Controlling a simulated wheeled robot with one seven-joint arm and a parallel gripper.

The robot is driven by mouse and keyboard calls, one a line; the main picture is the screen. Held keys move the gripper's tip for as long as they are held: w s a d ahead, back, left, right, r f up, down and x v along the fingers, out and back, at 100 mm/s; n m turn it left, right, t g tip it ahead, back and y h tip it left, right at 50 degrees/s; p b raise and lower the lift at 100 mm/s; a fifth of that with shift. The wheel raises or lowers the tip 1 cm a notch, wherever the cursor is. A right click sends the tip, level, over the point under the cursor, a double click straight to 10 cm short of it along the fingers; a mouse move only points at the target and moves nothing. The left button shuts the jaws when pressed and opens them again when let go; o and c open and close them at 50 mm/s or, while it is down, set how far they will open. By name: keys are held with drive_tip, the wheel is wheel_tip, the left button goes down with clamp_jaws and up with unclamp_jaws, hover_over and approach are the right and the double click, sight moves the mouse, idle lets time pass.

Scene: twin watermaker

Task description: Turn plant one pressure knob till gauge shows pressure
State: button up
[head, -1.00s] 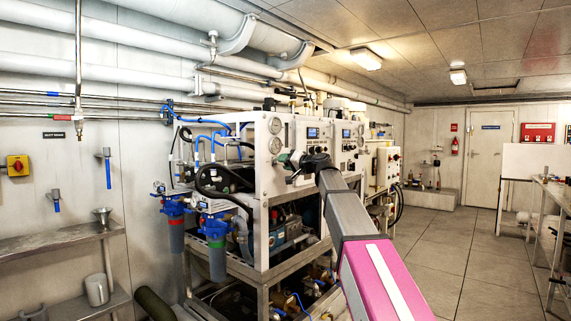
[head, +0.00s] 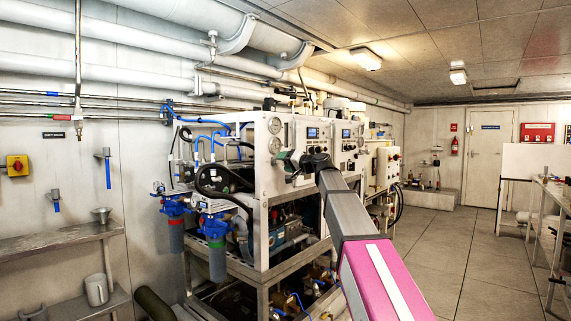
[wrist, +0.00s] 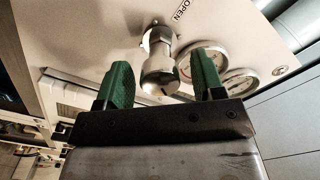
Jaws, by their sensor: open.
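Plant one (head: 258,150) is the white-panelled machine in the middle of the head view. My gripper (head: 290,158) is at its front panel, at the end of my outstretched arm. In the wrist view my gripper (wrist: 158,88) is open, with two green fingers apart. A metal pressure knob (wrist: 160,72) sticks out of the panel, between and just beyond the fingers. I cannot tell whether either finger touches it. Two round gauges (wrist: 191,62) (wrist: 240,82) sit to the right of the knob; their needles are too small to read. An "OPEN" label (wrist: 179,10) is above the knob.
A second similar panel (head: 347,140) stands just behind plant one. Blue-topped filter housings (head: 215,230) hang at its left. A steel shelf (head: 60,243) runs along the left wall. The floor (head: 440,240) at the right is clear.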

drive_tip(key=v, duration=1)
drive_tip(key=shift+s+d, duration=0.3)
drive_tip(key=shift+f, duration=0.1)
drive_tip(key=s+d+f+g+h, duration=0.2)
drive_tip(key=f, duration=1.1)
drive_tip(key=s+d+f+m+g+h, duration=0.1)
drive_tip(key=s+f+h, duration=0.15)
drive_tip(key=f, duration=1.05)
drive_tip(key=s+d+f+g+h, duration=0.2)
drive_tip(key=f+h, duration=0.1)
drive_tip(key=f, duration=1)
drive_tip(key=s+d+f+g+h, duration=0.3)
drive_tip(key=s+d+f, duration=0.1)
drive_tip(key=s+f, duration=0.6)
drive_tip(key=s+d+f+g+h, duration=0.3)
drive_tip(key=s+d+f, duration=0.2)
drive_tip(key=s+f, duration=0.5)
wheel_tip(320, 180, down, 5)
drive_tip(key=shift+r+h, duration=0.1)
drive_tip(key=shift+h, duration=0.25)
drive_tip(key=shift+s, duration=0.15)
